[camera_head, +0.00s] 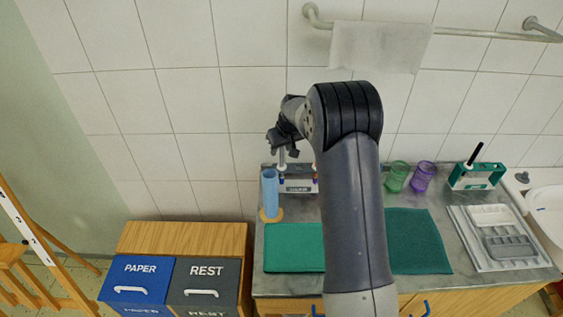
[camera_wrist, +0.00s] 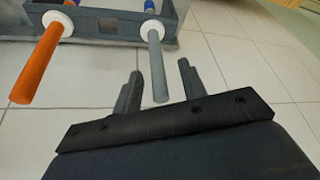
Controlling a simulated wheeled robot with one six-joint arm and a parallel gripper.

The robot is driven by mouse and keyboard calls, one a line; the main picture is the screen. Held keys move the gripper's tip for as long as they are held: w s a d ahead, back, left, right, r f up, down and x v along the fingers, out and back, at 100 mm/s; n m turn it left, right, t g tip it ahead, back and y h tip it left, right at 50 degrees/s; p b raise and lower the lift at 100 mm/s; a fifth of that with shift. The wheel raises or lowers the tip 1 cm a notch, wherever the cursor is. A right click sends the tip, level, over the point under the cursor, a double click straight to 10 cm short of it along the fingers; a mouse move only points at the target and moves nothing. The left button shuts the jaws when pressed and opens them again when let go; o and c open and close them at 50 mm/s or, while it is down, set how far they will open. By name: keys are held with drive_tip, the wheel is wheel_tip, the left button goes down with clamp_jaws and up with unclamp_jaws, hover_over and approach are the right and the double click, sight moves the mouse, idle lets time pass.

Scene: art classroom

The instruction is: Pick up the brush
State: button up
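In the wrist view, a dark rack (camera_wrist: 110,27) holds rods that pass through white collars. One has an orange handle (camera_wrist: 38,65) and one a grey handle (camera_wrist: 157,70); these look like the brushes, but I cannot tell which is meant. My gripper (camera_wrist: 160,85) is open, with the grey handle's end between or just above its two fingers, and no grip visible. In the head view, my gripper (camera_head: 285,140) is above the rack (camera_head: 299,186) at the back of the counter. My arm hides part of the rack and counter.
A blue cylinder (camera_head: 270,190) stands left of the rack. Green (camera_head: 396,177) and purple (camera_head: 422,176) cups and a green-white holder (camera_head: 476,177) with a black handle stand right. A towel (camera_head: 380,46) hangs above. Green mats (camera_head: 294,250) lie in front.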

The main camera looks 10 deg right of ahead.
sight(282, 164)
drive_tip(key=shift+x, duration=1.25)
drive_tip(key=shift+d, duration=0.1)
clamp_jaws()
